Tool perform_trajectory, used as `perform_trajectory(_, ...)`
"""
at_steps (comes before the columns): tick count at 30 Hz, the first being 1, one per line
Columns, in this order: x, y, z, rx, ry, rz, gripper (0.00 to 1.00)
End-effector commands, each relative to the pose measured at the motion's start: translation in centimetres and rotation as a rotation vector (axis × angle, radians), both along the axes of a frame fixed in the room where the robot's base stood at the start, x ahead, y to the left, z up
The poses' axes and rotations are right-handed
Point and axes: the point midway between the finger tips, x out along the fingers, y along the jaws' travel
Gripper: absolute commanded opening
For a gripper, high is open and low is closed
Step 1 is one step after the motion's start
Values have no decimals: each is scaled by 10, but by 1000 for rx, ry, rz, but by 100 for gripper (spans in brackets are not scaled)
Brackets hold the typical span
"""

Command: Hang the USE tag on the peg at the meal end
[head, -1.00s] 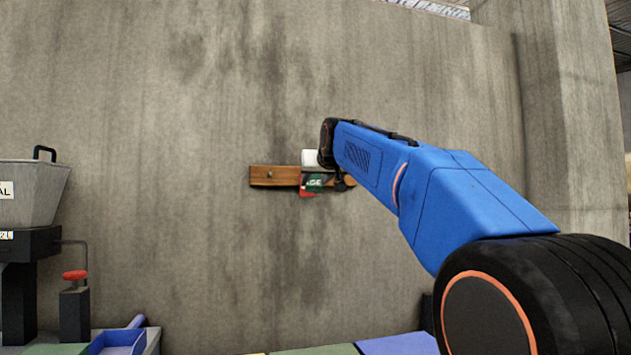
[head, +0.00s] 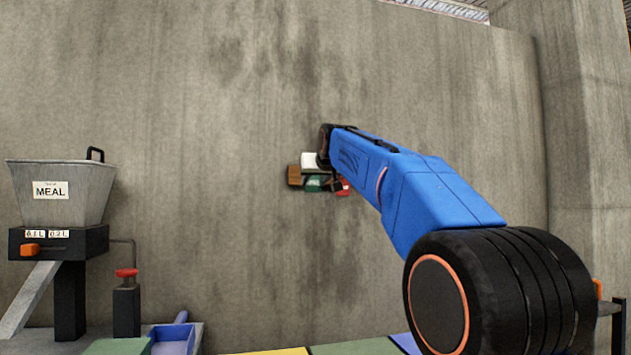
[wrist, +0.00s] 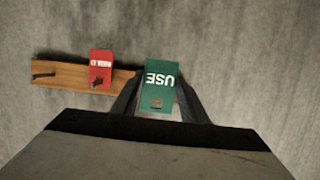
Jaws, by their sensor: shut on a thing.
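The green USE tag (wrist: 160,73) is held between the two fingers of my gripper (wrist: 157,92), its lettering upside down in the wrist view. In the head view the tag (head: 314,184) shows in front of the wooden peg board (head: 294,175), near the board's left end, the side towards the MEAL hopper. The tag's hole shows brown; I cannot tell whether a peg is in it. The peg at that end is hidden. A red tag (wrist: 102,65) hangs on another peg, beside the green tag and apart from it. A bare dark peg (wrist: 43,75) is at the board's far end.
The MEAL hopper (head: 62,200) stands at the left with a red-knobbed post (head: 127,285) beside it. Below are a blue-violet tray (head: 198,338) and coloured surfaces. The concrete wall (head: 200,120) around the board is clear.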

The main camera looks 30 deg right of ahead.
Motion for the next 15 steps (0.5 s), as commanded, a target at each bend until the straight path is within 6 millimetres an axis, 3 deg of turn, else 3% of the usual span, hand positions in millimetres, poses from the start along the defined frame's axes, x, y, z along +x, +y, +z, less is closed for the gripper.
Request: perform_trajectory(15,24,-7,-2,0,0,0,19)
